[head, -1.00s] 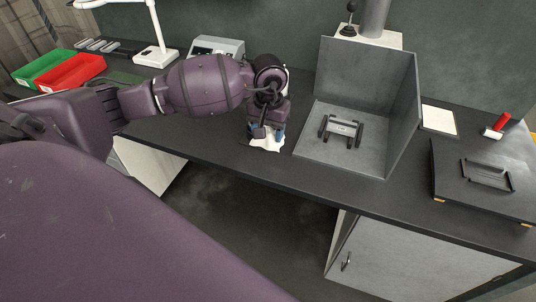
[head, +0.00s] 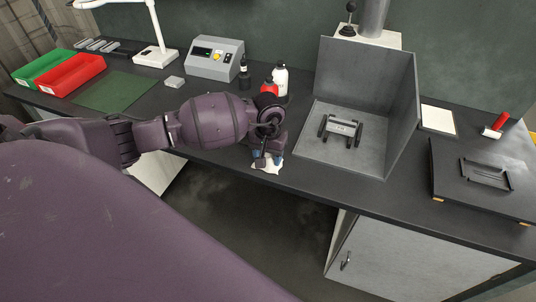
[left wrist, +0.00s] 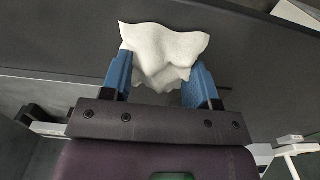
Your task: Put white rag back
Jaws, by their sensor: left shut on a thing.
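The white rag (head: 268,167) is a small crumpled cloth at the front edge of the dark workbench in the head view. My left gripper (head: 267,157) is shut on it from above, and the rag spreads out below the fingers. In the left wrist view the rag (left wrist: 163,45) is pinched between the two blue fingers, with its loose edge fanning out past the tips. I cannot tell whether the rag touches the bench top. My right gripper is not in view.
Behind my left gripper stand a white bottle (head: 280,80), a red-topped item (head: 269,87) and a dark bottle (head: 243,75). A grey metal box (head: 372,80) stands to the right. Red (head: 70,74) and green (head: 42,66) bins are far left, near a green mat (head: 108,91).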

